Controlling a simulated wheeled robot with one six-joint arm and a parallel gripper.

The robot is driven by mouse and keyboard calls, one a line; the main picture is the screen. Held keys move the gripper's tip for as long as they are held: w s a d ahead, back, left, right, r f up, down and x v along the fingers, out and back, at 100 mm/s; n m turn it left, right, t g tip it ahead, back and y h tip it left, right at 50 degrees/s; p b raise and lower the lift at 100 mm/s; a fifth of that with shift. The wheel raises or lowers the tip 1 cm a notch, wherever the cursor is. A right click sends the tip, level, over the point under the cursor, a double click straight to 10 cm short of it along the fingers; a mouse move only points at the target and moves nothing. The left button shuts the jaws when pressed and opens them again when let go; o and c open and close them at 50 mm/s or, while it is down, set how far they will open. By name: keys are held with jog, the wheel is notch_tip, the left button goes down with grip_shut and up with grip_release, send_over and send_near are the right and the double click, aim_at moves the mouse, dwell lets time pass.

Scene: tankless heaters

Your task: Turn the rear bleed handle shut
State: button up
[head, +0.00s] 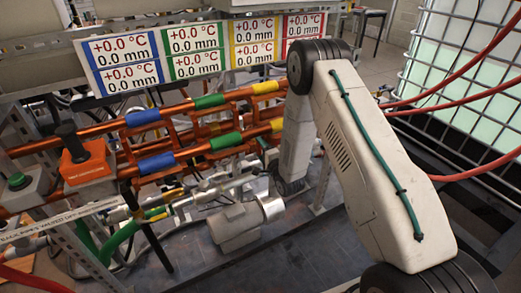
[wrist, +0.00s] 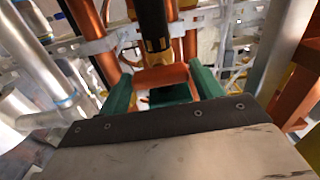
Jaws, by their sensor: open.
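My gripper (wrist: 163,90) shows in the wrist view with its two green fingers apart. A flat orange piece (wrist: 160,78) lies between or just beyond the fingertips. It may be the bleed handle, but I cannot tell for sure, nor whether the fingers touch it. Above it is a dark, vertical part with a yellow band (wrist: 157,45). In the head view my arm reaches down beside the copper pipes, and its wrist hides the fingers and whatever is at them. No bleed handle can be clearly made out in that view.
Copper pipes with blue, green and yellow bands (head: 209,102) run across the left half. Display panels (head: 195,48) hang behind. A caged tank with red hoses (head: 465,65) is at right.

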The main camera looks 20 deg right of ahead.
jog(key=s+d, duration=0.1)
jog(key=s, duration=0.6)
jog(key=shift+s+d, duration=0.15)
